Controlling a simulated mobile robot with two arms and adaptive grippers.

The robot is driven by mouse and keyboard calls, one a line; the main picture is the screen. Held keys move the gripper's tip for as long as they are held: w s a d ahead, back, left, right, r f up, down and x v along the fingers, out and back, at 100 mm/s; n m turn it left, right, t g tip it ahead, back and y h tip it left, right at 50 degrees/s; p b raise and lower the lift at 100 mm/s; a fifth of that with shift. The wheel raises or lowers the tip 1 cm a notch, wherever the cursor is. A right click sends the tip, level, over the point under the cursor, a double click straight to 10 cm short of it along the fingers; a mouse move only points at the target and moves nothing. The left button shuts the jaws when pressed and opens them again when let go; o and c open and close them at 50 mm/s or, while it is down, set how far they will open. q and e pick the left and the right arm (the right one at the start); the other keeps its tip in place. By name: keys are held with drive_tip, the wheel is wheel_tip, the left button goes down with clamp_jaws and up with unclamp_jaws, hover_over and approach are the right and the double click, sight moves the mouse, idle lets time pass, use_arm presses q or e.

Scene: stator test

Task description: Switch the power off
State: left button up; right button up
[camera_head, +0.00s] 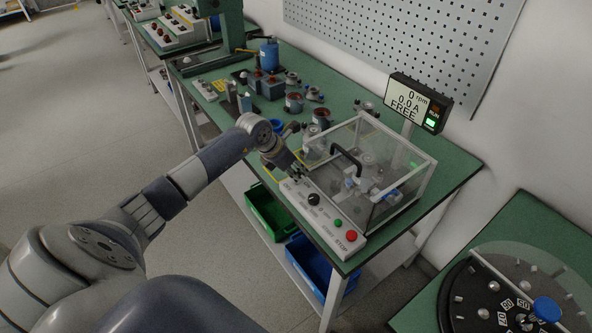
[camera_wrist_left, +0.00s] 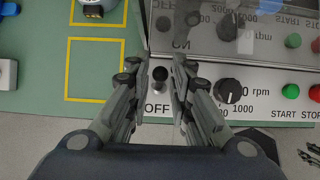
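The white control panel (camera_head: 325,217) lies along the front edge of the green bench. Its power switch (camera_wrist_left: 160,74) is a small dark toggle, seen in the left wrist view above the printed OFF label; I cannot tell which way it leans. My left gripper (camera_wrist_left: 157,72) is open, with one finger on each side of the toggle and gaps still visible. In the head view my left gripper (camera_head: 297,172) is over the panel's far left end and hides the toggle. My right gripper is not in view.
A clear guard box (camera_head: 408,205) stands right behind the panel. The panel also has a black knob (camera_head: 313,199), a green button (camera_head: 337,223) and a red button (camera_head: 351,236). A display (camera_head: 417,103) reads 0 rpm, 0.0 A, FREE, with a green RUN light.

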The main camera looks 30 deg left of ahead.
use_arm(q)
drive_tip(key=shift+c, duration=1)
drive_tip(key=shift+s, duration=0.1)
drive_tip(key=shift+o, duration=0.2)
drive_tip(key=shift+s+a+f+p, duration=0.1)
drive_tip(key=shift+s+a+p, duration=0.2)
drive_tip(key=shift+s, duration=0.4)
drive_tip(key=shift+s+a+f+p, duration=0.15)
drive_tip(key=shift+s+a, duration=0.1)
drive_tip(key=shift+s, duration=0.4)
drive_tip(key=shift+r, duration=0.1)
drive_tip(key=o, duration=0.5)
drive_tip(key=shift+r, duration=0.1)
drive_tip(key=shift+w, duration=0.1)
drive_tip(key=p+v, duration=0.4)
drive_tip(key=v, duration=0.2)
